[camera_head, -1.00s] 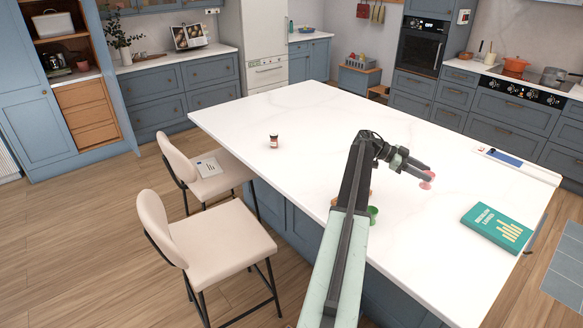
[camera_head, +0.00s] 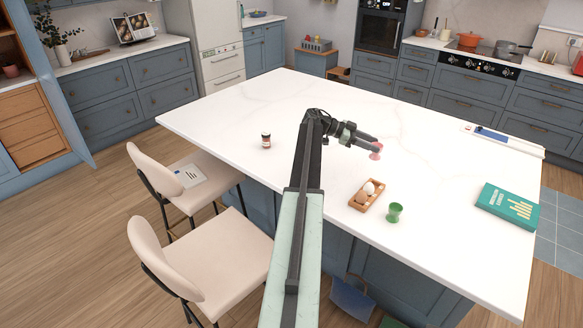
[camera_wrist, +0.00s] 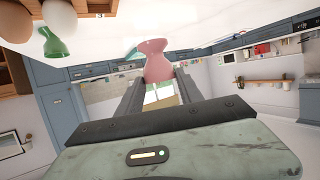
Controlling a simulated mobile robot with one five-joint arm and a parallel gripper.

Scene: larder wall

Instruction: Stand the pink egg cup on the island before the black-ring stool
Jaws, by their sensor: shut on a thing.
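The pink egg cup (camera_head: 376,152) is between the fingertips of my gripper (camera_head: 371,146), over the island's white top (camera_head: 270,100). In the wrist view my gripper (camera_wrist: 158,88) is shut on the pink egg cup (camera_wrist: 153,60). I cannot tell its exact height above the top. Two cream stools stand along the island's left side. The farther stool (camera_head: 210,193) has a paper or booklet (camera_head: 190,175) on its seat. The nearer stool (camera_head: 225,250) has a bare seat. I cannot make out a black ring on either.
A wooden tray (camera_head: 361,207) with eggs and a green egg cup (camera_head: 394,212) stand right of my arm. A small jar (camera_head: 266,140) stands near the left edge. A teal book (camera_head: 508,205) and a white board (camera_head: 505,140) lie at the right. The far left top is clear.

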